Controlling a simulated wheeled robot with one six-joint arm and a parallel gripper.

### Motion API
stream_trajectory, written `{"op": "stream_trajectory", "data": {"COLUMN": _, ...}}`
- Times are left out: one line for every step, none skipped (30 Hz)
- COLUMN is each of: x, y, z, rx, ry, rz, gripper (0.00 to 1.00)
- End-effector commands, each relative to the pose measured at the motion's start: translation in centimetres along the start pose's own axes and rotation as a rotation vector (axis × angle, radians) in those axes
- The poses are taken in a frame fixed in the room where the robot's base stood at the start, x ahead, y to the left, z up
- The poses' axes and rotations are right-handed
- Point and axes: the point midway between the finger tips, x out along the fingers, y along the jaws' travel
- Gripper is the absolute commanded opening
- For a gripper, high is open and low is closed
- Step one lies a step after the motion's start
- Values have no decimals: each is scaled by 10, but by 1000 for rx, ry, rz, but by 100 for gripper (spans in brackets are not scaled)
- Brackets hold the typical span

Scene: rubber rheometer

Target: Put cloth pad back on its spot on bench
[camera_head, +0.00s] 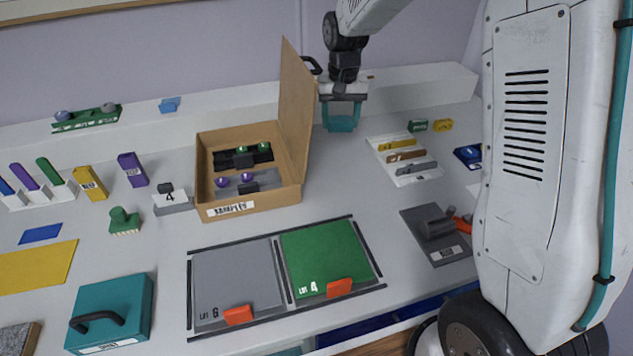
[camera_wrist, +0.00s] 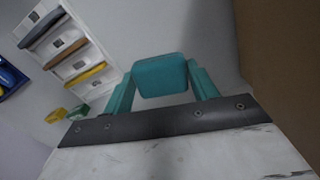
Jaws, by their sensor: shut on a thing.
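My gripper (camera_head: 342,117), with teal fingers, hangs over the back of the bench, just right of the open box's lid. It is shut on a teal, rounded, pad-like piece, which looks like the cloth pad. In the wrist view the cloth pad (camera_wrist: 160,75) sits between the two fingers of my gripper (camera_wrist: 161,82). In the head view the pad is hard to tell from the teal fingers. No marked spot for the pad can be made out on the bench (camera_head: 340,190).
A cardboard box (camera_head: 250,205) with its lid raised stands close left of my gripper. A white rack (camera_head: 405,172) with coloured bars lies to the right; it also shows in the wrist view (camera_wrist: 92,72). Green and grey mats (camera_head: 325,252) lie in front. Bench between box and rack is clear.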

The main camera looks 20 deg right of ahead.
Motion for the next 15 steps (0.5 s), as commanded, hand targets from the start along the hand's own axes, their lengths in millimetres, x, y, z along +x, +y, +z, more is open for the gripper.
{"op": "stream_trajectory", "data": {"x": -6, "y": -1, "z": 19, "rx": -33, "ry": 3, "rz": -1, "gripper": 37}}
{"op": "stream_trajectory", "data": {"x": -8, "y": -2, "z": 29, "rx": -55, "ry": 3, "rz": -1, "gripper": 37}}
{"op": "stream_trajectory", "data": {"x": -10, "y": -3, "z": 43, "rx": -83, "ry": 3, "rz": -1, "gripper": 37}}
{"op": "stream_trajectory", "data": {"x": -11, "y": -4, "z": 53, "rx": -105, "ry": 3, "rz": -1, "gripper": 37}}
{"op": "stream_trajectory", "data": {"x": -12, "y": -6, "z": 62, "rx": -124, "ry": 3, "rz": 0, "gripper": 37}}
{"op": "stream_trajectory", "data": {"x": -13, "y": -6, "z": 74, "rx": -150, "ry": 2, "rz": 0, "gripper": 37}}
{"op": "stream_trajectory", "data": {"x": -13, "y": -6, "z": 83, "rx": -166, "ry": 2, "rz": 0, "gripper": 37}}
{"op": "stream_trajectory", "data": {"x": -14, "y": -7, "z": 90, "rx": -182, "ry": 3, "rz": 0, "gripper": 37}}
{"op": "stream_trajectory", "data": {"x": -14, "y": -7, "z": 98, "rx": -200, "ry": 2, "rz": 0, "gripper": 37}}
{"op": "stream_trajectory", "data": {"x": -14, "y": -6, "z": 104, "rx": -210, "ry": 2, "rz": 0, "gripper": 37}}
{"op": "stream_trajectory", "data": {"x": -13, "y": -6, "z": 108, "rx": -219, "ry": 2, "rz": 0, "gripper": 37}}
{"op": "stream_trajectory", "data": {"x": -10, "y": -5, "z": 113, "rx": -229, "ry": -1, "rz": 0, "gripper": 37}}
{"op": "stream_trajectory", "data": {"x": -7, "y": -5, "z": 115, "rx": -232, "ry": -2, "rz": 0, "gripper": 37}}
{"op": "stream_trajectory", "data": {"x": -2, "y": -5, "z": 116, "rx": -235, "ry": -2, "rz": 0, "gripper": 37}}
{"op": "stream_trajectory", "data": {"x": 5, "y": -4, "z": 117, "rx": -236, "ry": -4, "rz": 1, "gripper": 37}}
